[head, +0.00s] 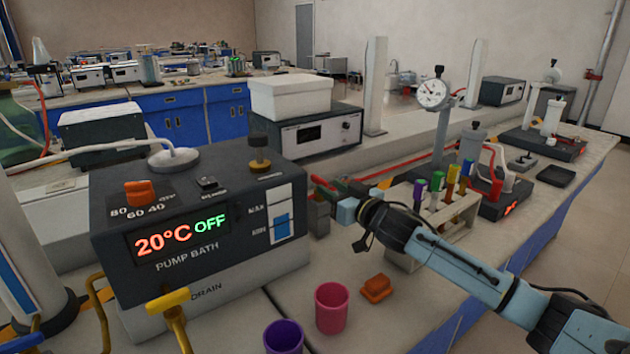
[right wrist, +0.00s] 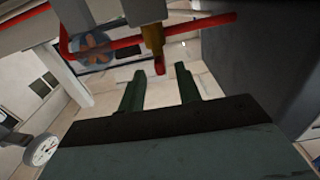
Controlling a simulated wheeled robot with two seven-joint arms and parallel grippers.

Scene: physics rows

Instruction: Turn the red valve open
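The red valve's lever (head: 323,183) shows just right of the pump bath, beside my right gripper. In the right wrist view a brass valve stem (right wrist: 152,35) hangs down with a red handle end (right wrist: 159,66) below it. My right gripper (right wrist: 160,88) has its two dark green fingers apart. The red handle end appears in line with the gap, near the fingertips; I cannot tell whether it touches a finger. In the head view the fingers are partly hidden by the wrist. My left gripper is in neither view.
The pump bath (head: 195,225) reads 20°C OFF. A rack of tubes (head: 432,222) stands close by my right forearm. A pink cup (head: 331,307), a purple cup (head: 284,337) and an orange block (head: 376,288) are on the bench in front. A red pipe (right wrist: 195,22) crosses above the fingers.

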